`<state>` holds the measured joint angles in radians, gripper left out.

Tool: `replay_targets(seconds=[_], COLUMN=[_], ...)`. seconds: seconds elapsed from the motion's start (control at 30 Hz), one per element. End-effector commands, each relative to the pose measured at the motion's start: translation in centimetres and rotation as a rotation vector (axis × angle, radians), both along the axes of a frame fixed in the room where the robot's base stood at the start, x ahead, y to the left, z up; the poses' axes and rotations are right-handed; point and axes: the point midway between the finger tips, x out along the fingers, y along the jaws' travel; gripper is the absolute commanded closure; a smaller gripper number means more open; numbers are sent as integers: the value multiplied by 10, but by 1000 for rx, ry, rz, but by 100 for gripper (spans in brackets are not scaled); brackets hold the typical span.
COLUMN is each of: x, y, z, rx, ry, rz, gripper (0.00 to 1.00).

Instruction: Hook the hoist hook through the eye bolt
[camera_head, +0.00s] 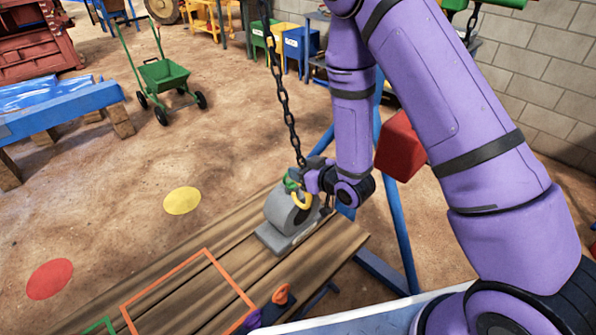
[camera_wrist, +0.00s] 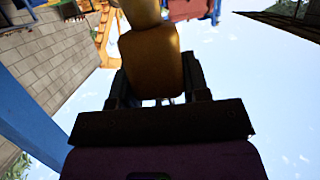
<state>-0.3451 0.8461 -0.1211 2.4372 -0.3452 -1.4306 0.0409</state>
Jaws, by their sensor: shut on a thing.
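The yellow hoist hook (camera_head: 301,201) hangs at the lower end of a dark chain (camera_head: 281,95). My gripper (camera_head: 304,183) is shut on the hook, close to the grey rounded block. In the wrist view, the hook's yellow-orange body (camera_wrist: 152,62) fills the space between the jaws of my gripper (camera_wrist: 155,92). The grey rounded block (camera_head: 281,212) stands on a flat grey base (camera_head: 274,239). The hook's lower curve overlaps the block's upper right side in the head view. A small green part shows beside the jaws. I cannot make out the eye bolt or whether the hook passes through it.
The block's base rests on a wooden plank top (camera_head: 330,246) with an orange outlined square (camera_head: 233,284). A small orange item (camera_head: 281,294) lies near its front edge. Blue supports stand right of the planks. A green cart (camera_head: 165,75) stands on open dirt floor at the back left.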

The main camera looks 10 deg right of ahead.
Motion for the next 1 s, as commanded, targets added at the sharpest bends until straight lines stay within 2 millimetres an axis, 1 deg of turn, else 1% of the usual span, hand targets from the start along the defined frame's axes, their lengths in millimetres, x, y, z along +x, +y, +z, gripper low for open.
replay_targets(seconds=[1.0], x=[23], y=[-38], z=[1], rx=[0], ry=[-3], rz=[-2], gripper=[100])
